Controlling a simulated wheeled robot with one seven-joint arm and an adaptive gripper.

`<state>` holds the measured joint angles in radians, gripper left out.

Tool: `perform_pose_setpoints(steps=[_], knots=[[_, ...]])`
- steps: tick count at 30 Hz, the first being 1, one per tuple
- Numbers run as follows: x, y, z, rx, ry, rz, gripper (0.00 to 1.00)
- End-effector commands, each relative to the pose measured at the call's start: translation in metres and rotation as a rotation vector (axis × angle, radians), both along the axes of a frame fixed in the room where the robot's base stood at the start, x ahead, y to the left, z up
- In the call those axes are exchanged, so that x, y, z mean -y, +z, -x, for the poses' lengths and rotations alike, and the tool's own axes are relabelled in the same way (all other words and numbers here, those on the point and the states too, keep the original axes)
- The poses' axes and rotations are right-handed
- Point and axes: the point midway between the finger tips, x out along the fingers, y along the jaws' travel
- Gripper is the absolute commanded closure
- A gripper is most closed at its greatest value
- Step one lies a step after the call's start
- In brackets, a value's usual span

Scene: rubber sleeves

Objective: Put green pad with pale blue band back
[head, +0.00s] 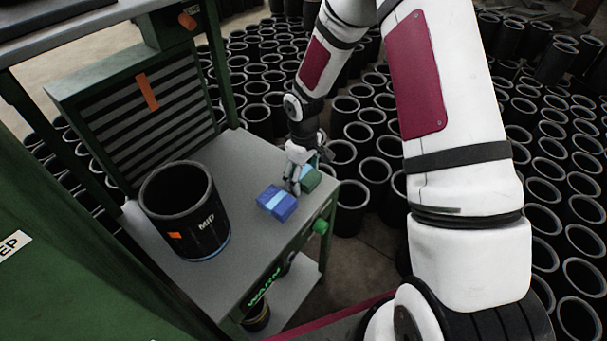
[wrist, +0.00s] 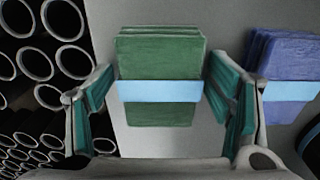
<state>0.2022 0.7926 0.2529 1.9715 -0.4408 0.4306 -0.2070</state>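The green pad with a pale blue band (wrist: 160,62) lies on the grey bench top, centred between the fingers in the wrist view. In the head view the green pad (head: 311,180) shows partly behind my gripper, near the bench's right edge. My gripper (wrist: 160,112) is open, with one finger on either side of the pad and a visible gap to each side. In the head view my gripper (head: 294,183) points down at the pad. A blue pad with a pale blue band (head: 277,202) lies just left of it; it also shows at the right in the wrist view (wrist: 284,75).
A black sleeve marked MID (head: 186,215) stands on the grey bench (head: 245,240) left of the pads. A slatted green panel (head: 140,120) stands behind it. Many black sleeves (head: 345,110) crowd the floor beyond the bench. A green knob (head: 320,227) sits on the front edge.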

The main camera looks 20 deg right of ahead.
Motion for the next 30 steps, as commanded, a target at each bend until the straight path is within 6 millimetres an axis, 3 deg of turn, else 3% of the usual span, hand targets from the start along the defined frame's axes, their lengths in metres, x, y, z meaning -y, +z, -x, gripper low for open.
perform_pose_setpoints(steps=[8, 21, 30], knots=[[0.0, 0.011, -0.001, 0.002, -0.001, 0.001, 0.27], [0.0, 0.095, -0.001, 0.004, -0.001, 0.001, 0.27], [0.001, 0.125, 0.001, 0.004, -0.003, 0.004, 0.27]])
